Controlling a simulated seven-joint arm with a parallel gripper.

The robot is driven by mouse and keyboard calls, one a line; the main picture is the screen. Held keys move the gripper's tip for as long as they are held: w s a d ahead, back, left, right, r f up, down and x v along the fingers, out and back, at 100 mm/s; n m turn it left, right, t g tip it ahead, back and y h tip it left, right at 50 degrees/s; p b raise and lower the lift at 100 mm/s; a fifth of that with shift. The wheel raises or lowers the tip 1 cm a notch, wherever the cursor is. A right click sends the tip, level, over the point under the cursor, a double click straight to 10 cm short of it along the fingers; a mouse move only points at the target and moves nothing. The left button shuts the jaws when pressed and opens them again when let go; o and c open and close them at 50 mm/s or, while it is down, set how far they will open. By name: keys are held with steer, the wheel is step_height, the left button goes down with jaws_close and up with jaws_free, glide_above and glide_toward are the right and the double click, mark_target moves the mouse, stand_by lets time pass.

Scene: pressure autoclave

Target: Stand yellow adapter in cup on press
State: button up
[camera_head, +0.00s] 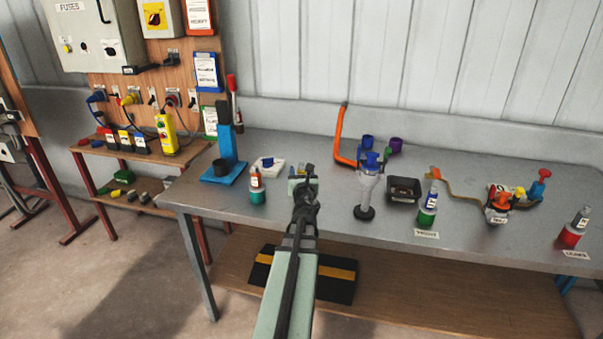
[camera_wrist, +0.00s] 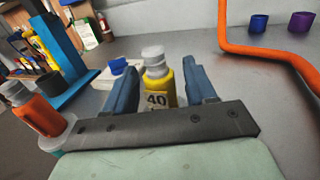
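The yellow adapter (camera_wrist: 158,88), with a grey top and a label reading 40, stands upright in the wrist view. It shows between the two blue fingers of my gripper (camera_wrist: 165,85), with a small gap on each side. My gripper is open. In the head view my gripper (camera_head: 305,182) is over the table's near-left part and hides most of the adapter. The blue press (camera_head: 227,150) stands to the left, and it also shows in the wrist view (camera_wrist: 62,48). The black cup (camera_head: 221,169) sits on the press base and looks empty; it also shows in the wrist view (camera_wrist: 50,86).
An orange adapter on a teal base (camera_head: 257,188) stands close left of my gripper. A white block with a blue part (camera_head: 268,164) lies behind. An orange bent pipe (camera_head: 342,140), a grey funnel-like fixture (camera_head: 368,188) and a black tray (camera_head: 404,188) are to the right.

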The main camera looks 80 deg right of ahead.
stand_by(0.3)
steer(key=v, duration=0.5)
stand_by(0.4)
steer(key=shift+d+f, duration=0.15)
steer(key=shift+f, duration=0.2)
steer(key=shift+x, duration=2.45)
jaws_close()
